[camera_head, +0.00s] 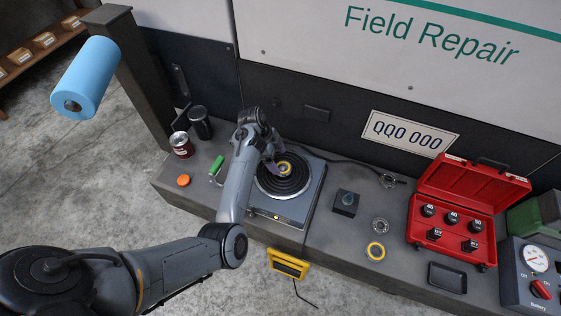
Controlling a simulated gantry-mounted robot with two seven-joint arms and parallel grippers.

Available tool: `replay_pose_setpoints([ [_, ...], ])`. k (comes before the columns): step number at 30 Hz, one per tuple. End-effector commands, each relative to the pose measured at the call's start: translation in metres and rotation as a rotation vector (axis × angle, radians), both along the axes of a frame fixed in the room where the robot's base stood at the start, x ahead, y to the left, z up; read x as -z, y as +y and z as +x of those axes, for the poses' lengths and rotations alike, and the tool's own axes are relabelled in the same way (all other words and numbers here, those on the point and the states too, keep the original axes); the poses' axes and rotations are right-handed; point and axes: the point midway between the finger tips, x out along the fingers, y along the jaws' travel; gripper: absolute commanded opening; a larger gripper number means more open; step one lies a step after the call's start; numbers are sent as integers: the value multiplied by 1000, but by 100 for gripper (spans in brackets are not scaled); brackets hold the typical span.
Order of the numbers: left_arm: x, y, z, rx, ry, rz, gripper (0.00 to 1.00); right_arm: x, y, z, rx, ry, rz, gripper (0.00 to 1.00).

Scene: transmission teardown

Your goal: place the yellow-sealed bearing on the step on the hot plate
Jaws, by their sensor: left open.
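The hot plate (312,193) stands on the bench with dark concentric rings (285,190) on its top. A small yellow-ringed bearing (285,168) sits at the far part of these rings, by my left gripper (275,166). The gripper reaches over the plate from the left and is open at the bearing. Its fingers are small and partly hidden by the wrist, so contact is hard to tell. My right gripper is out of view.
A plain metal ring (380,226), a dark block (345,202) and a black tray (447,277) lie right of the plate. An open red case (462,210) stands farther right. Cans (181,145), a green-handled tool (217,165) and an orange disc (183,180) are left.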

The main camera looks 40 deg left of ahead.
Motion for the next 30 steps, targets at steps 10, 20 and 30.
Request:
replay_pose_setpoints([
  [10, -58, 21, -11, -3, -1, 1, 90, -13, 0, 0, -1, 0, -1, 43],
  [20, -65, 35, -34, -86, 38, 63, 90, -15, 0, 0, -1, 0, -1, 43],
  [30, -35, 9, -130, -503, 66, 324, 90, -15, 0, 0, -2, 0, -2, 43],
])
